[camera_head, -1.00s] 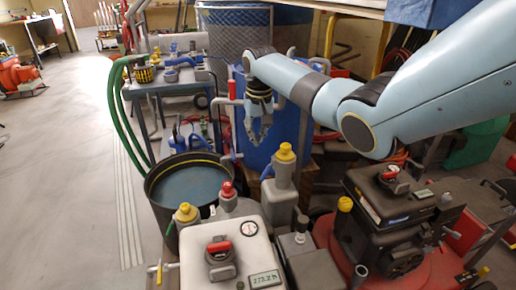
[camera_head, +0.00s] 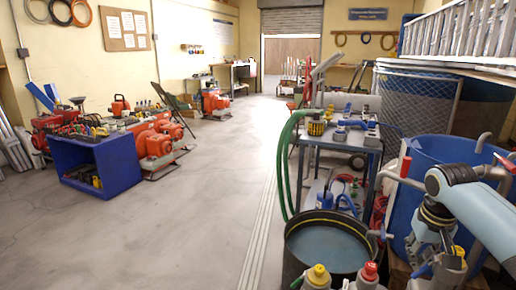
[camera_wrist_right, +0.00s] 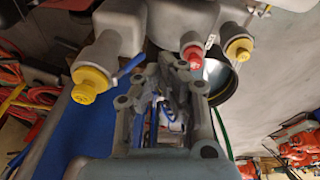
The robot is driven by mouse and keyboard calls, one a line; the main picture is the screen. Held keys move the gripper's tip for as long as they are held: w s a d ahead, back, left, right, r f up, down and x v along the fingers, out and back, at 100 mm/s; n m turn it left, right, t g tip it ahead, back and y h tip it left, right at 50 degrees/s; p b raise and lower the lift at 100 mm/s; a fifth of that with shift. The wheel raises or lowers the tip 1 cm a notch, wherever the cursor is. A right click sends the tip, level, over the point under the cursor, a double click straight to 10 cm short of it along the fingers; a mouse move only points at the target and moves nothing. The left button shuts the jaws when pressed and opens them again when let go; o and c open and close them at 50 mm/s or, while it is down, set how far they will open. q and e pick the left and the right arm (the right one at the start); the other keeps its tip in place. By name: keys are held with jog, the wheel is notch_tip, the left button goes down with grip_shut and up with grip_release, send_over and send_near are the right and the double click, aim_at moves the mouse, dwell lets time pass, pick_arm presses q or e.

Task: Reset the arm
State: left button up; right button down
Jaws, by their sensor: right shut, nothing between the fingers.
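My right arm comes in at the lower right of the head view. Its grey gripper (camera_head: 432,246) points down beside the blue tank (camera_head: 421,174), over the row of machine parts at the bottom edge. In the wrist view the right gripper (camera_wrist_right: 176,72) is shut with nothing between its fingers. Grey bodies with a yellow cap (camera_wrist_right: 90,86) and a red cap (camera_wrist_right: 193,58) lie beyond the fingers there. My left gripper is in neither view.
A black tub of water (camera_head: 330,245) stands left of the gripper. Behind it is a blue-grey table (camera_head: 345,139) with parts and a green hose (camera_head: 284,160). A blue shelf (camera_head: 121,165) and orange machines (camera_head: 160,143) stand at left. The floor between is clear.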

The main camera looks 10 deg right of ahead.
jog(key=s+a+f+n, duration=0.1)
jog(key=s+a+n, duration=0.1)
jog(key=s+a, duration=0.35)
jog(key=s+a+n, duration=0.1)
jog(key=s+a, duration=0.2)
jog(key=s, duration=0.6)
jog(key=s+a+r+n+t, duration=0.1)
jog(key=s+a+r, duration=0.2)
jog(key=s, duration=0.4)
jog(key=s+a+r+n, duration=0.1)
jog(key=s+a+r, duration=0.1)
jog(key=s+r, duration=0.35)
jog(key=s+d+f, duration=0.1)
jog(key=s+f, duration=0.1)
jog(key=f, duration=1.1)
jog(key=s+d+f, duration=0.1)
jog(key=s+f, duration=0.1)
jog(key=f, duration=1.1)
jog(key=s+d+f+m+g, duration=0.1)
jog(key=s+f+g, duration=0.1)
jog(key=s+f, duration=1.5)
jog(key=shift+s+d, duration=0.2)
jog(key=shift+s, duration=0.7)
